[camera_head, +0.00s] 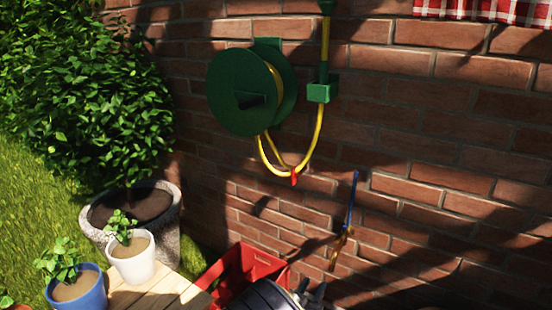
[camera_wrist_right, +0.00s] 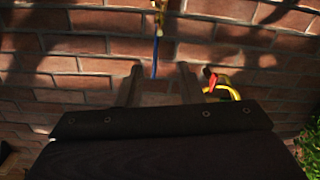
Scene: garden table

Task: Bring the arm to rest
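My right gripper (camera_head: 309,293) shows at the bottom of the head view, low in front of the brick wall. My left gripper is in neither view. The task names no object.
A red crate (camera_head: 226,270) is left of my gripper, partly hidden. A wooden table (camera_head: 150,293), a white pot (camera_head: 133,262) and a blue pot (camera_head: 80,288) are further left. A green hose reel (camera_head: 235,92) and a blue-and-orange tool (camera_head: 352,205) are at the wall.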

